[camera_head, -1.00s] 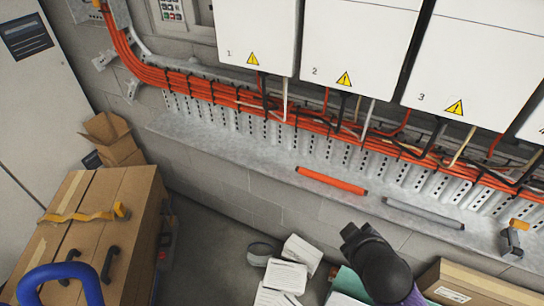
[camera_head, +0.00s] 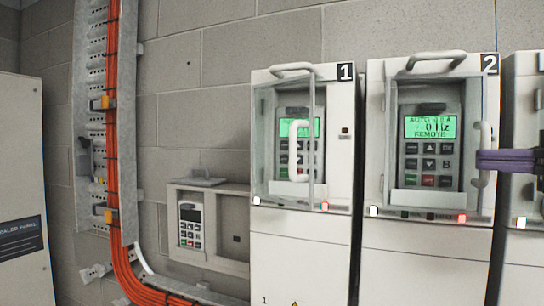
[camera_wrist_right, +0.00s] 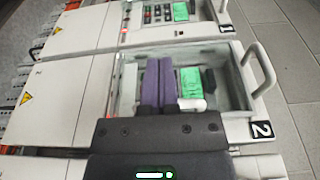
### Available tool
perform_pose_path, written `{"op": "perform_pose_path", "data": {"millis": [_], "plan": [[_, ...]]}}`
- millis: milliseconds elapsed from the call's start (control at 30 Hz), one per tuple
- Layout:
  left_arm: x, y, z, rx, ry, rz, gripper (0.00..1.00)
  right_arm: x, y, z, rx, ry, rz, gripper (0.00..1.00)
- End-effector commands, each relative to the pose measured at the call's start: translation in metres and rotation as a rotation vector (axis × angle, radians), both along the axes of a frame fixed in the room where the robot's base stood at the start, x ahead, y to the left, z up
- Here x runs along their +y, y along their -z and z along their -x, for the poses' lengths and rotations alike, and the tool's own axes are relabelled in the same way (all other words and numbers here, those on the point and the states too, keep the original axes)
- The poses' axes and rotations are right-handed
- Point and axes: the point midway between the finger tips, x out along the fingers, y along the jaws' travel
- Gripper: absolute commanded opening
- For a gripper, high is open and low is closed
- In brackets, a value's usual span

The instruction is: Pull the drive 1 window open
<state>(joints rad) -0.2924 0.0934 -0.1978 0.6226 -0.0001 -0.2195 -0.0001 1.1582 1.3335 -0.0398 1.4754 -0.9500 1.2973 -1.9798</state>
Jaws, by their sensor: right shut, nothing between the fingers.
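The drive 1 window (camera_head: 311,110) is a clear framed pane with a white handle (camera_head: 298,150). It stands partly open, its right edge swung out from the cabinet. Behind it the drive 1 keypad (camera_head: 292,158) shows a green display. My right gripper (camera_head: 482,158), with purple fingers, is shut and empty, to the right of drive 1 near the right edge of the drive 2 window. In the right wrist view the fingers (camera_wrist_right: 159,62) lie over the drive 2 front, with drive 1 (camera_wrist_right: 175,15) beyond. My left gripper is out of view.
Orange cables (camera_head: 118,170) run down the wall at left. A small keypad box (camera_head: 208,225) is mounted left of drive 1. A grey panel (camera_head: 20,190) stands at the far left.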

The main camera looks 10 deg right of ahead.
Motion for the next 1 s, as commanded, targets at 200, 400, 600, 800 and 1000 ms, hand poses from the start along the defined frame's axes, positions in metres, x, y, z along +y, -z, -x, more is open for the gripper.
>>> {"op": "perform_pose_path", "data": {"millis": [200,400,600,800,1000], "plan": [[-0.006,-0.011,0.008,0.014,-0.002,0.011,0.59,0.022,-0.002,-0.021,-0.001,-0.004,0.006,0.00],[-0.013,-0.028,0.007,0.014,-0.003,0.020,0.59,0.054,-0.003,-0.053,0.001,-0.006,0.003,0.00],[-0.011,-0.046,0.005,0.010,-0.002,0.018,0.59,0.085,-0.004,-0.084,0.000,-0.006,0.001,0.00],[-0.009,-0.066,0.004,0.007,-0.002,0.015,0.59,0.117,-0.004,-0.115,0.001,-0.007,0.000,0.00],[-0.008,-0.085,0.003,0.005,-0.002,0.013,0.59,0.148,-0.003,-0.142,0.001,-0.006,0.003,0.00]]}}
